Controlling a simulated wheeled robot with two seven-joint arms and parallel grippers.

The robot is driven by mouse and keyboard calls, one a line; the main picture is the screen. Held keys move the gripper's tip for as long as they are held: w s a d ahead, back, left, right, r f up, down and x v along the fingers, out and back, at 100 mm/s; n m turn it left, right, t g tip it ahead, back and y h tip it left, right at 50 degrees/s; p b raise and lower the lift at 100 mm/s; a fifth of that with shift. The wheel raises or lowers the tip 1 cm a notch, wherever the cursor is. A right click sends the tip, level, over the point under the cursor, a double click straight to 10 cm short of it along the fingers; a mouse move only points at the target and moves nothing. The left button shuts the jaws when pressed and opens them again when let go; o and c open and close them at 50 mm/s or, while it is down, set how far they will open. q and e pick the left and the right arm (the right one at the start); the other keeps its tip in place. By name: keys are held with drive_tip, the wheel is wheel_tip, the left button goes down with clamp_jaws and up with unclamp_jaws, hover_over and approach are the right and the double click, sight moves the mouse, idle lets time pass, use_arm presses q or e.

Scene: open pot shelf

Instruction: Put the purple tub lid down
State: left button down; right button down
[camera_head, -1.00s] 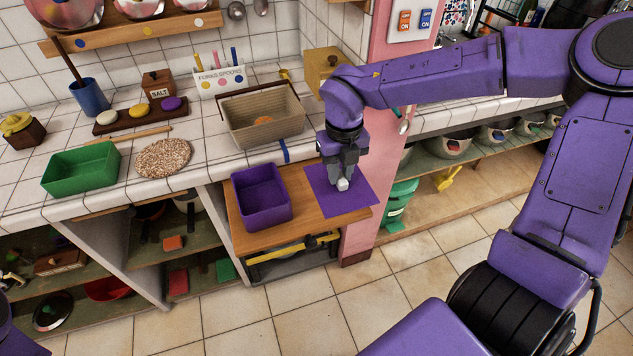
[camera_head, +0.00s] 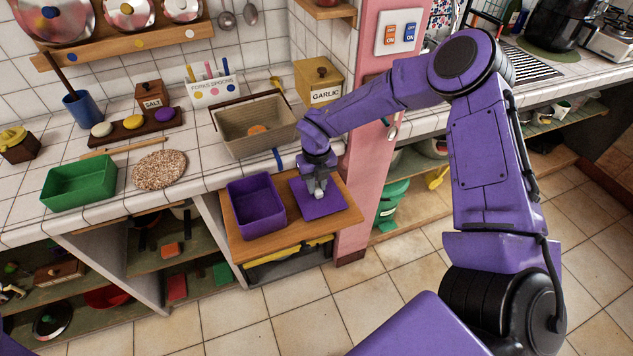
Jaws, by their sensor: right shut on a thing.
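The purple tub lid (camera_head: 335,205) is a flat square. It lies level over the right part of the wooden pull-out board (camera_head: 246,243), and I cannot tell whether it touches the board. The open purple tub (camera_head: 256,206) stands on the board just left of the lid. My left gripper is not in view.
A pink pillar (camera_head: 355,190) rises right of the board. The tan basket (camera_head: 245,140) and green tub (camera_head: 78,185) stand on the tiled counter behind and left. A drawer with a yellow-handled tool (camera_head: 285,250) is under the board.

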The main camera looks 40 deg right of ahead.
sight(317, 186)
drive_tip(key=c, duration=1)
unclamp_jaws()
drive_tip(key=shift+f, duration=0.15)
drive_tip(key=shift+r, duration=0.35)
drive_tip(key=shift+r+b, duration=1.3)
drive_tip(key=shift+r, duration=4.55)
